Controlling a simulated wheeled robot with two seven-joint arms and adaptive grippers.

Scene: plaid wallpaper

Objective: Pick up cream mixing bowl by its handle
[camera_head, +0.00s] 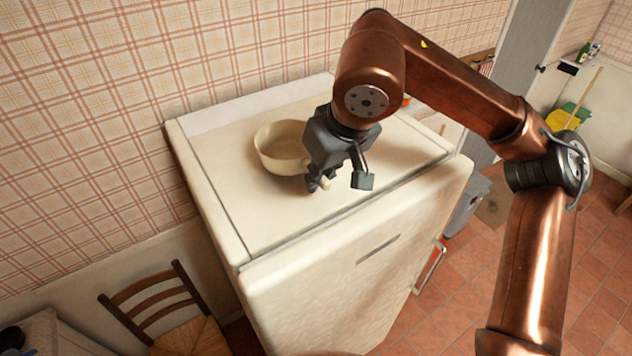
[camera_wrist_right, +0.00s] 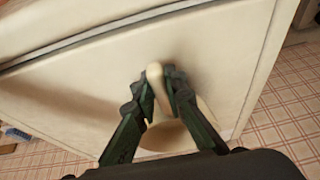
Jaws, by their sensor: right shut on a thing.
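The cream mixing bowl (camera_head: 281,148) sits upright on the white fridge-like appliance top (camera_head: 228,204), just left of my right gripper. My right gripper (camera_head: 341,184) reaches down over the top from the right. In the right wrist view my right gripper (camera_wrist_right: 160,82) is shut on the bowl's pale handle (camera_wrist_right: 154,74), with one finger on each side of it. Part of the bowl (camera_wrist_right: 168,137) shows behind the fingers there, and the rest is hidden by the gripper. In the head view the gripper covers most of the handle. My left gripper is not in view.
The plaid wall (camera_head: 90,110) stands close behind and left of the appliance. A wooden chair (camera_head: 165,308) stands at lower left. A small orange object (camera_head: 406,100) is partly hidden behind my right arm. The top's front left is clear.

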